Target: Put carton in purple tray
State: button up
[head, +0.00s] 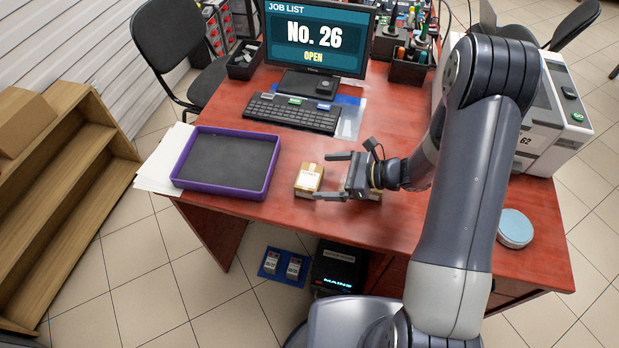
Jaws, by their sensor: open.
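The carton (309,177) is a small tan box with a pale label on top, standing on the red desk near its front edge. The purple tray (268,183) lies to the left of it, with a dark grey, empty floor and low purple walls. My gripper (328,177) comes in from the right with its two fingers pointing left. It is open. The fingertips reach to the far and near sides of the carton's right end; I cannot tell whether they touch it. Another tan piece lies partly hidden beneath my gripper.
A keyboard (293,113) and a monitor (315,38) stand behind the carton. White papers (158,170) lie under the tray's left side. A white machine (560,120) and a round pale-blue tin (515,228) are at right. Desk between carton and tray is clear.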

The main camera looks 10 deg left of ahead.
aim_at(307, 176)
jog(key=x, duration=0.5)
jog(key=shift+a+f+p, duration=0.15)
jog(key=shift+a+p, duration=0.2)
jog(key=c, duration=1.1)
